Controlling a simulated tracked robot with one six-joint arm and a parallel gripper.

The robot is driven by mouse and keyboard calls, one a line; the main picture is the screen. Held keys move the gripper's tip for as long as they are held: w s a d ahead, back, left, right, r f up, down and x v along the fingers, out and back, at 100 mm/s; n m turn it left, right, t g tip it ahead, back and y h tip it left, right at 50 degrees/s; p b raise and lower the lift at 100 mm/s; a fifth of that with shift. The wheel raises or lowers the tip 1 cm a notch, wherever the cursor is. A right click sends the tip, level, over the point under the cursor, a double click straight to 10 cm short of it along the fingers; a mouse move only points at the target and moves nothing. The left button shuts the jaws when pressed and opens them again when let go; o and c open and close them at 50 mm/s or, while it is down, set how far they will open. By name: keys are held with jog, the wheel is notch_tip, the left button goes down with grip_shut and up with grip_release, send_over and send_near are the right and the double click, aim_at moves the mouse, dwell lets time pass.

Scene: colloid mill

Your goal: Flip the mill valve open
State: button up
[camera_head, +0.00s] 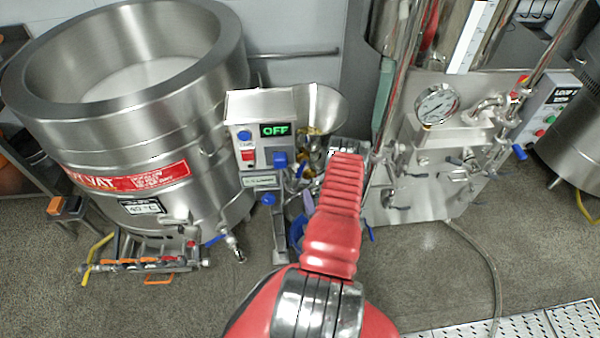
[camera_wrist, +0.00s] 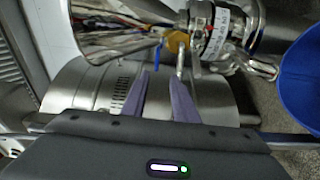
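The mill (camera_head: 262,150) stands in the middle of the head view. Its control box has a green "OFF" display (camera_head: 275,129), and a steel funnel hopper (camera_head: 320,105) is beside it. In the wrist view a small blue lever (camera_wrist: 157,52) and a yellow-orange part (camera_wrist: 177,42) lie just beyond my fingertips. My gripper (camera_wrist: 161,77) is open, its two fingers apart with nothing between them.
A large steel vat (camera_head: 190,130) with a red label stands at left, with a pipe manifold (camera_head: 140,262) on the floor before it. A steel panel with a gauge (camera_head: 436,104) and valves stands at right. A hose (camera_head: 480,255) crosses the floor.

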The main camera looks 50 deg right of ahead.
aim_at(300, 171)
jog(key=shift+d+r, duration=0.15)
jog(key=shift+r, duration=0.05)
jog(key=x, duration=1.3)
jog(key=shift+w+d+r, duration=0.15)
jog(key=shift+w+d, duration=0.05)
jog(key=shift+d, duration=0.15)
jog(key=shift+c, duration=0.7)
grip_shut()
jog(key=shift+s, duration=0.1)
dwell(0.5)
